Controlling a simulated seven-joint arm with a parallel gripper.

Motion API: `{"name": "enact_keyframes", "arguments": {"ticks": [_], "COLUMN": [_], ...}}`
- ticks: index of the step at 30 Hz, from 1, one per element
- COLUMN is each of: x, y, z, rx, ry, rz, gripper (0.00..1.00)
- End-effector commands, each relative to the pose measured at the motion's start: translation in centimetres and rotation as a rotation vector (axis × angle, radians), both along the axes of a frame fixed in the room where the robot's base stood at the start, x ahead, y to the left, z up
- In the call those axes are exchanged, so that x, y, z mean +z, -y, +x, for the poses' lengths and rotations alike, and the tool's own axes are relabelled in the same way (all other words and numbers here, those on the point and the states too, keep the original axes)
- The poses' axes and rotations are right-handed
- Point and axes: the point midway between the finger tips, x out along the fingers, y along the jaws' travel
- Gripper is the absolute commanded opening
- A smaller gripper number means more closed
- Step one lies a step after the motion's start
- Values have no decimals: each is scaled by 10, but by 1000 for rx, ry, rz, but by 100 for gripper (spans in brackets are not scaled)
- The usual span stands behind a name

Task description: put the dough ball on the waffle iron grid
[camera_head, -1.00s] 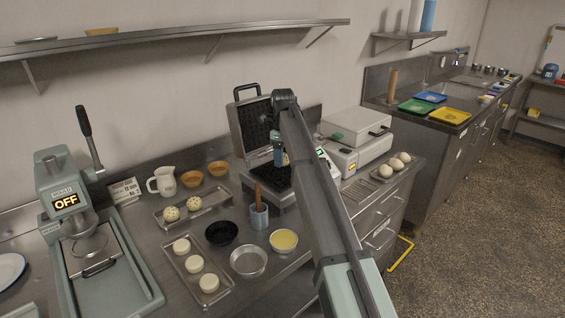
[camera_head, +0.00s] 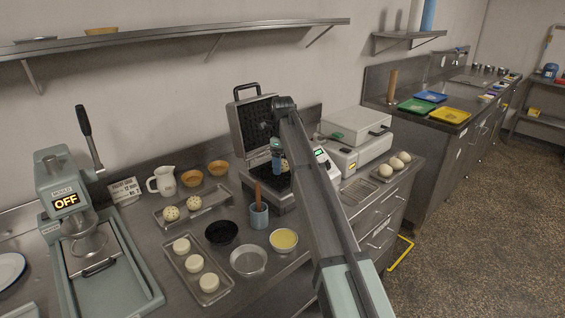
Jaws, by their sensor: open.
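The waffle iron stands open, its lid (camera_head: 252,124) raised at the back and its dark lower grid (camera_head: 262,168) facing up. My gripper (camera_head: 279,167) is open and points down over the right part of this grid. A small pale, rounded thing (camera_head: 285,166), which looks like the dough ball, shows at the fingertips. It is partly hidden by the gripper and arm. I cannot tell whether it rests on the grid or still touches a finger.
Speckled balls (camera_head: 171,213) sit on a left tray and pale discs (camera_head: 181,246) on a front tray. Several pale balls (camera_head: 397,163) sit at right.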

Motion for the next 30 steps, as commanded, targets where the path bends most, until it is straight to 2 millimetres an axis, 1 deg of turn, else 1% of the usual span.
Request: {"name": "enact_keyframes", "arguments": {"ticks": [5,8,11,21,25,30], "x": [3,11,25,88,106,119], "y": [0,0,0,0,0,0], "z": [0,1,1,1,1,0], "rx": [0,0,0,0,0,0], "ry": [0,1,1,1,1,0], "rz": [0,1,1,1,1,0], "gripper": [81,81,81,81,81,81]}}
